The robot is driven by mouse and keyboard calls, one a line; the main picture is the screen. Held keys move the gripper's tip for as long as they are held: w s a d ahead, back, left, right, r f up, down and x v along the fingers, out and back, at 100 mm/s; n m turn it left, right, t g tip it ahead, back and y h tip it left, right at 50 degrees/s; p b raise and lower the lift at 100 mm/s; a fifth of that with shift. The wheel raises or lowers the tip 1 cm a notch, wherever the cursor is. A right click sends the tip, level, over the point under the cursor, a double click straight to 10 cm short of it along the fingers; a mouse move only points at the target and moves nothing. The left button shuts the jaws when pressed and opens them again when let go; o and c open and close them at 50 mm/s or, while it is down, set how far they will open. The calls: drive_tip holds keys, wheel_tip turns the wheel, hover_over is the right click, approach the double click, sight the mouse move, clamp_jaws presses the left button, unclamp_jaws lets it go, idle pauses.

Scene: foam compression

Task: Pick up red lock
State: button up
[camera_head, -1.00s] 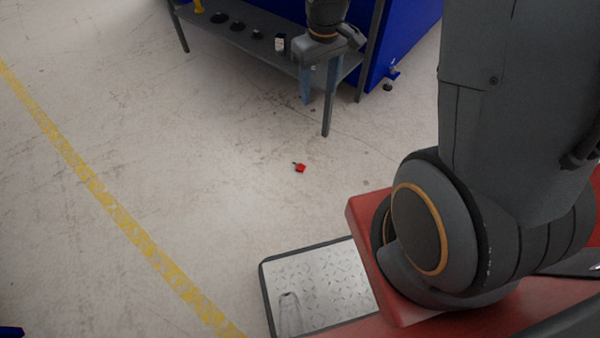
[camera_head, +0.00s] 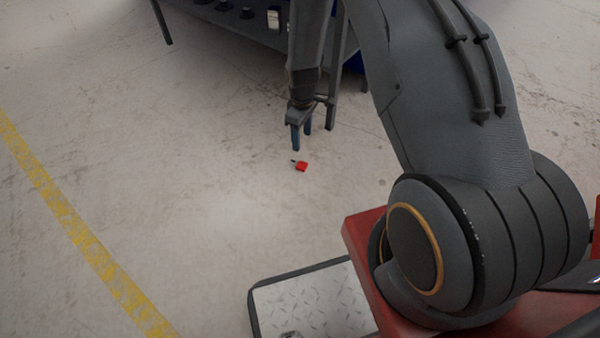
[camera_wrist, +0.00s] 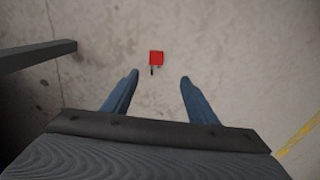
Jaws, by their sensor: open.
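The red lock (camera_head: 301,166) lies on the concrete floor, with a small dark part at its upper left. It also shows in the wrist view (camera_wrist: 156,58), ahead of the fingertips and roughly between their lines. My gripper (camera_head: 301,146) points down just above and behind the lock in the head view. Its two blue fingers are apart with nothing between them, as the wrist view (camera_wrist: 160,75) also shows. The fingers are not touching the lock. The exact height of the fingertips above the floor is hard to tell.
A grey workbench (camera_head: 240,28) with several small dark items stands behind my gripper. Its leg (camera_head: 334,100) is close beside the gripper, and a dark bar (camera_wrist: 35,55) shows at the left of the wrist view. A yellow floor line (camera_head: 85,235) runs at left. Floor around the lock is clear.

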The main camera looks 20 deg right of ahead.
drive_tip(key=b, duration=0.3)
approach(301, 165)
drive_tip(key=shift+w+f+n, duration=0.25)
drive_tip(key=shift+n, duration=0.15)
drive_tip(key=shift+s+d+f+b, duration=0.1)
drive_tip(key=shift+f+b, duration=1.1)
drive_tip(key=shift+f, duration=0.75)
drive_tip(key=shift+s+f+b, duration=0.1)
drive_tip(key=shift+f+b, duration=1.05)
drive_tip(key=shift+f, duration=0.75)
drive_tip(key=shift+c, duration=0.4)
drive_tip(key=c, duration=1.2)
drive_tip(key=shift+r, duration=0.15)
wheel_tip(301, 165, up, 10)
drive_tip(key=p, duration=0.5)
